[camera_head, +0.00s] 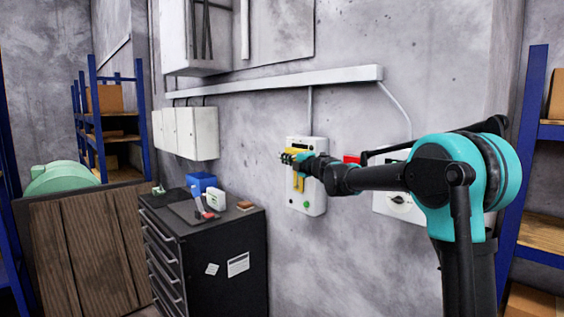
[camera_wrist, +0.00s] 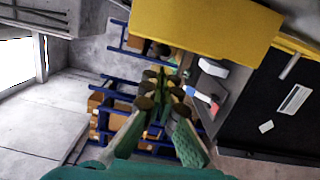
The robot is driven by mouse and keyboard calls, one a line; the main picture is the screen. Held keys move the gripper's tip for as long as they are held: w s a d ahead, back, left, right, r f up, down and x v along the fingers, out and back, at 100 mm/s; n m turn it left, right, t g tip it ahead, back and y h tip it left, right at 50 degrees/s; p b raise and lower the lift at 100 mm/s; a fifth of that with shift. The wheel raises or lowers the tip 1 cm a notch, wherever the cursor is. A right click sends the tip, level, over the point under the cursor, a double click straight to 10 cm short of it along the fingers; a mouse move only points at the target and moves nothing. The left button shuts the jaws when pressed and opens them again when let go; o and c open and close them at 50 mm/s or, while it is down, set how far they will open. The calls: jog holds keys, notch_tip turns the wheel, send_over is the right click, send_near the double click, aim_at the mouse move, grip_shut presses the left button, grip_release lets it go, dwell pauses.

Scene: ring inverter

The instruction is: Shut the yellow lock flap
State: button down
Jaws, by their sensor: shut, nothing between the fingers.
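The yellow lock flap (camera_head: 299,183) is on the front of a pale wall box (camera_head: 315,205), partly hidden behind my gripper. In the wrist view a large yellow plate, which looks like the flap (camera_wrist: 205,28), fills the top, close to the camera. My gripper (camera_head: 289,157) is in front of the upper part of the box, reaching in from the right. Its fingers (camera_wrist: 163,88) are together with nothing between them, just below the yellow plate in the wrist view. I cannot tell whether they touch it, or how far open the flap is.
A green button (camera_head: 306,204) sits low on the box. A second box with a rotary knob (camera_head: 397,198) is on the wall to the right, partly behind my arm. A black drawer cabinet (camera_head: 215,250) with tools and a blue bin (camera_head: 201,183) stands to the left.

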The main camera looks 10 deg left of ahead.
jog(key=shift+w, duration=0.1)
jog(key=shift+w+d, duration=0.15)
jog(key=shift+w, duration=0.6)
